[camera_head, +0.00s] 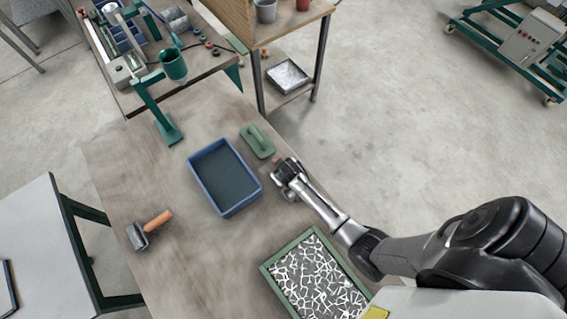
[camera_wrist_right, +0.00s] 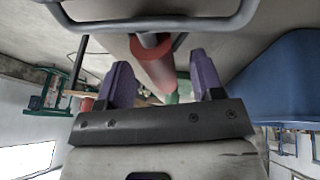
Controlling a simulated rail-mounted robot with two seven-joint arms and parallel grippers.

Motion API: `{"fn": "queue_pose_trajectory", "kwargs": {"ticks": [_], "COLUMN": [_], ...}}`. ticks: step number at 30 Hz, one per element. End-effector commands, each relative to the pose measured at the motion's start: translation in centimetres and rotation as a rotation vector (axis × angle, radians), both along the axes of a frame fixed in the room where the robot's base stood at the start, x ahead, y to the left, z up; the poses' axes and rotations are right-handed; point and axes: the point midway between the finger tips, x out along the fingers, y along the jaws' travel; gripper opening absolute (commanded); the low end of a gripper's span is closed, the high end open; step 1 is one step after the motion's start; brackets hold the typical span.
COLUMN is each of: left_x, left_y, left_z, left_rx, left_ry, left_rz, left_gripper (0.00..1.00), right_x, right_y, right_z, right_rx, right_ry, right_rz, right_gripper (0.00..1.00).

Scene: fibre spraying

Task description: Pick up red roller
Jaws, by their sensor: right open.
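The red roller (camera_wrist_right: 153,62) shows in the right wrist view as a red cylinder with a grey wire frame (camera_wrist_right: 215,24). In the head view, it is mostly hidden by my right gripper (camera_head: 284,172), with only a small reddish bit (camera_head: 276,161) showing. My right gripper is open, its purple fingers (camera_wrist_right: 160,72) on either side of the red part in the wrist view. I cannot tell whether they touch it. My left gripper is not in view.
A blue tray (camera_head: 190,178) lies left of my right gripper, with a green float (camera_head: 258,141) behind. An orange-handled roller (camera_head: 157,221) lies at the table's left. A green-framed panel with white fragments (camera_head: 267,271) is in front. Bare tabletop (camera_head: 205,262) lies between.

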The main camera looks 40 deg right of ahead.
Motion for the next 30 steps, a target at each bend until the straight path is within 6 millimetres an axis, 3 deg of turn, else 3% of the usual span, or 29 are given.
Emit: {"fn": "queue_pose_trajectory", "kwargs": {"ticks": [12, 30], "left_x": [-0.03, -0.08], "left_y": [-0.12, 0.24], "left_z": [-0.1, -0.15], "left_rx": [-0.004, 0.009], "left_ry": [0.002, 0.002], "left_rz": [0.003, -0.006], "left_gripper": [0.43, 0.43], "right_x": [0.3, 0.3], "right_y": [-0.21, -0.19], "right_z": [-0.9, -0.88], "right_rx": [0.0, 0.001], "right_ry": [0.0, 0.0], "right_rz": [0.0, 0.0], "right_gripper": [0.61, 0.04]}}
